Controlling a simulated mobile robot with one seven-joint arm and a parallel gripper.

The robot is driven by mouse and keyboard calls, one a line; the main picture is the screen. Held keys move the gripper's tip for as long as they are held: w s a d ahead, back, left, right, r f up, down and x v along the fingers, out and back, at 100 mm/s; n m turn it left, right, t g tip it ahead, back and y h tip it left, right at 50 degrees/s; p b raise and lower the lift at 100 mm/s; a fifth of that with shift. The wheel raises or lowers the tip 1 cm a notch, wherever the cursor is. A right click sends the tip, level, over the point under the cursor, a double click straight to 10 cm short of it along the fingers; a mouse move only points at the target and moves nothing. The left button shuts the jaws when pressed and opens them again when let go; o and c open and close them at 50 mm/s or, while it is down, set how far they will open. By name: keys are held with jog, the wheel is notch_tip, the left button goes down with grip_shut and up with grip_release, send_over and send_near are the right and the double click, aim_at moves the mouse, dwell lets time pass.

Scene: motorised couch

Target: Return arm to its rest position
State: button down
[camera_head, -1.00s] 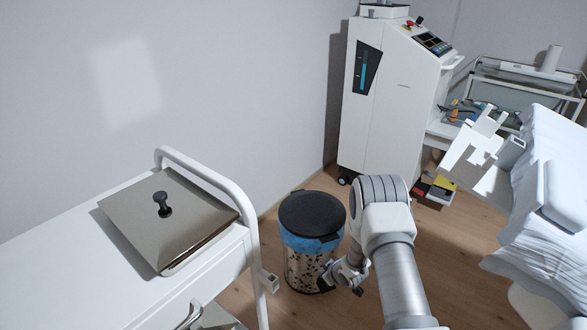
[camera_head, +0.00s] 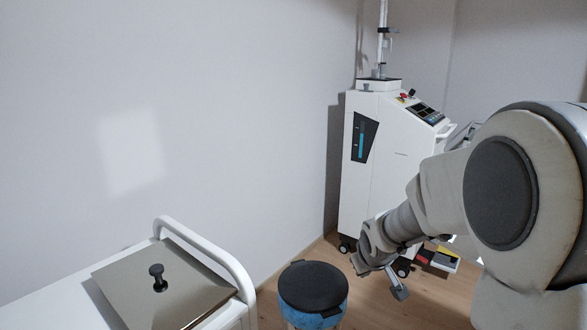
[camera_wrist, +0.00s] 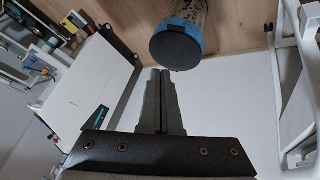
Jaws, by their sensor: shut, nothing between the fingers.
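My arm reaches in from the right in the head view, its large elbow close to the camera and its forearm bent to the left. My gripper (camera_head: 399,292) hangs low at the end of it, right of the waste bin (camera_head: 313,288) and in front of the white machine (camera_head: 385,165). In the wrist view my gripper's two fingers (camera_wrist: 160,73) lie together with nothing between them. The bin's dark lid (camera_wrist: 176,46) appears just beyond the fingertips there, with a gap to the gripper.
A white trolley (camera_head: 240,275) with a lidded metal tray (camera_head: 185,295) stands at lower left. Its frame shows at right in the wrist view (camera_wrist: 300,95). Wooden floor (camera_head: 370,305) is bare right of the bin.

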jog(key=s+a+r+m+g, duration=0.1)
jog(key=s+r, duration=0.3)
jog(key=s, duration=0.6)
jog(key=s+a+r+m, duration=0.1)
jog(key=s+r, duration=0.3)
jog(key=s, duration=0.5)
jog(key=s+a+r+m+g, duration=0.15)
jog(key=s+r, duration=0.25)
jog(key=s, duration=0.6)
notch_tip(320, 180, up, 22)
jog(key=d+p, duration=0.1)
jog(key=p, duration=2.2)
jog(key=shift+t+y, duration=0.4)
jog(key=shift+t, duration=0.05)
jog(key=shift+w+f, duration=0.1)
